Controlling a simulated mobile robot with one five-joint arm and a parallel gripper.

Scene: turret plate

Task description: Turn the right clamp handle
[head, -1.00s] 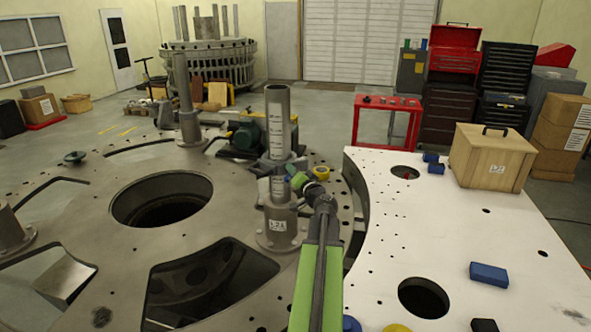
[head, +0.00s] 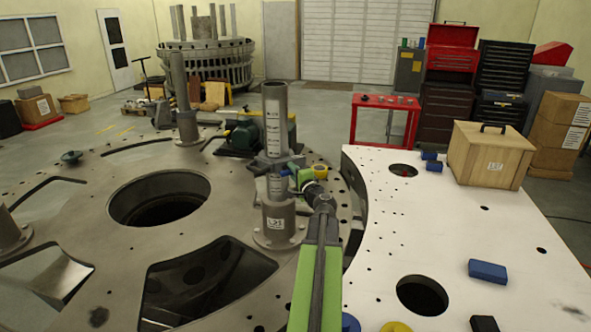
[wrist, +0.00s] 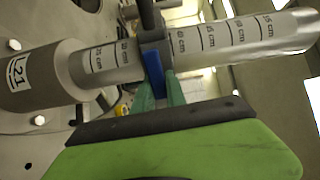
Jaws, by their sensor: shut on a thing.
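The right post (head: 275,115) is a grey metal tube with a printed centimetre scale, standing in a labelled base (head: 277,222) on the turret plate. A dark grey clamp (head: 275,162) is around the tube and also shows in the wrist view (wrist: 150,40). Its blue handle (wrist: 154,72) lies between the green fingers of my gripper (wrist: 158,88). My gripper is shut on the handle, its fingers one on each side. In the head view my gripper (head: 295,180) is at the right side of the post, and the handle is hard to make out there.
The turret plate (head: 100,215) has a large round hole and open cut-outs. Another post (head: 180,90) stands farther back. A white perforated table (head: 450,240) on the right carries blue blocks and a wooden box (head: 490,155). A red cart (head: 385,101) stands behind.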

